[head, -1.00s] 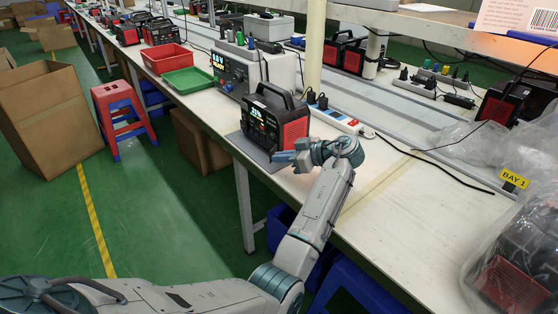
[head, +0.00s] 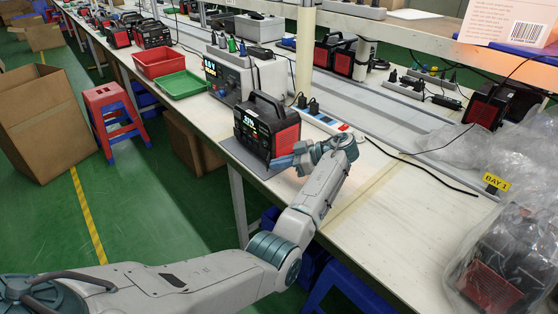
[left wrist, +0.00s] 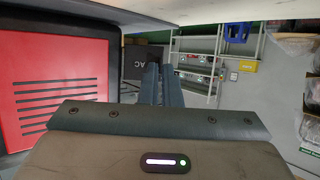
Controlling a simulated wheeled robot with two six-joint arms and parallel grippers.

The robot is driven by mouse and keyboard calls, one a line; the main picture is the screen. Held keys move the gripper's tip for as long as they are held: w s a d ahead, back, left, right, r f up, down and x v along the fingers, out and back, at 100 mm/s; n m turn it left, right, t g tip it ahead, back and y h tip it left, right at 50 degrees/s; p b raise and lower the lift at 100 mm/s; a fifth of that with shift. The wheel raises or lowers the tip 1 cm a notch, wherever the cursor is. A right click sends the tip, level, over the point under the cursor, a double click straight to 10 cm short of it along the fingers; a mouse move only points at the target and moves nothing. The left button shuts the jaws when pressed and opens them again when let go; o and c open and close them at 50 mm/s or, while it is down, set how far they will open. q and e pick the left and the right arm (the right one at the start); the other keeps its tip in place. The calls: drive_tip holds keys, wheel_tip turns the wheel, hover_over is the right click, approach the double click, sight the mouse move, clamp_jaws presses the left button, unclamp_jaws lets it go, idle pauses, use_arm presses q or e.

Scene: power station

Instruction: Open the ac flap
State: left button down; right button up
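The power station (head: 267,127), black with red side panels and a lit display, stands upright on a grey mat at the table's front edge. Its red side fills the left of the left wrist view (left wrist: 55,85). A dark panel lettered "AC" (left wrist: 134,62) shows beyond the station's edge in that view and seems to stand out from the front. My left gripper (head: 281,162) is at the station's lower right front corner. Its fingers (left wrist: 161,80) lie side by side, shut, beside the AC panel. Contact cannot be told. My right gripper is not in view.
A power strip (head: 325,121) lies behind the station. A blue-grey test unit (head: 240,76), a green tray (head: 181,84) and a red tray (head: 160,63) stand farther back. Clear plastic bags (head: 510,230) cover the right. The table (head: 375,200) right of my arm is bare.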

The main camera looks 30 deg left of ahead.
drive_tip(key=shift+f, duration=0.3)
use_arm(q)
drive_tip(key=c, duration=1.6)
unclamp_jaws()
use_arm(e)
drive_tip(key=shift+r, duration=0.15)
